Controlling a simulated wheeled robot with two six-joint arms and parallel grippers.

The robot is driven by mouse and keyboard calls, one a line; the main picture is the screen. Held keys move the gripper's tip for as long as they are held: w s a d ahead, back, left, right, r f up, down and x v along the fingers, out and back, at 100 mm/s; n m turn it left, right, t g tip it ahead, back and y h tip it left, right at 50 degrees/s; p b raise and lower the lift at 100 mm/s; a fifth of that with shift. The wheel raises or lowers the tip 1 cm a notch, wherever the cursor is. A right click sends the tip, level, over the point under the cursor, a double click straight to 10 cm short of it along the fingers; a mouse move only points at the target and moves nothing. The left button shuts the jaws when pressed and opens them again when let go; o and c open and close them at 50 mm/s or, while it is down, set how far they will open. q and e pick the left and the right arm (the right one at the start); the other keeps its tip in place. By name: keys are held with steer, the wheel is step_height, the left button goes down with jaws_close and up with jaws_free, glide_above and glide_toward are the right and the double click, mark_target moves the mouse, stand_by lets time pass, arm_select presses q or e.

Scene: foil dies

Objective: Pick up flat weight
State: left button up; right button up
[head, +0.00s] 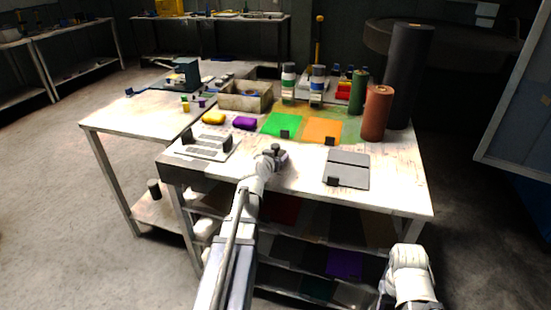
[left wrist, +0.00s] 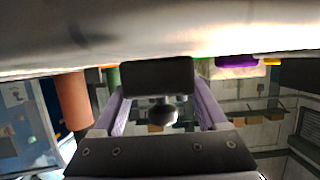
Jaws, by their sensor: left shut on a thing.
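My left gripper (head: 277,156) is over the front middle of the workbench. In the left wrist view its two purple fingers (left wrist: 160,92) are shut on a flat weight (left wrist: 157,76), a dark block with a round knob. The bench top fills the top of that view, close to the block; I cannot tell whether they touch. Similar dark weights sit on the green sheet (head: 284,123), on the orange sheet (head: 323,129) and on the grey sheets (head: 348,166). My right gripper (head: 408,262) is low at the bench's front right, its jaws unclear.
A wooden box (head: 245,98), bottles and upright rolls (head: 376,113) stand at the back. The bench's front right corner is clear.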

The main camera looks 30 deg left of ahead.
mark_target(276, 145)
arm_select(q)
jaws_close()
stand_by(0.5)
step_height(276, 145, up, 10)
steer(key=p, duration=1)
steer(key=shift+r, duration=0.15)
step_height(276, 145, up, 4)
steer(key=p, duration=0.4)
steer(key=shift+r+p, duration=0.2)
steer(key=shift+p, duration=0.15)
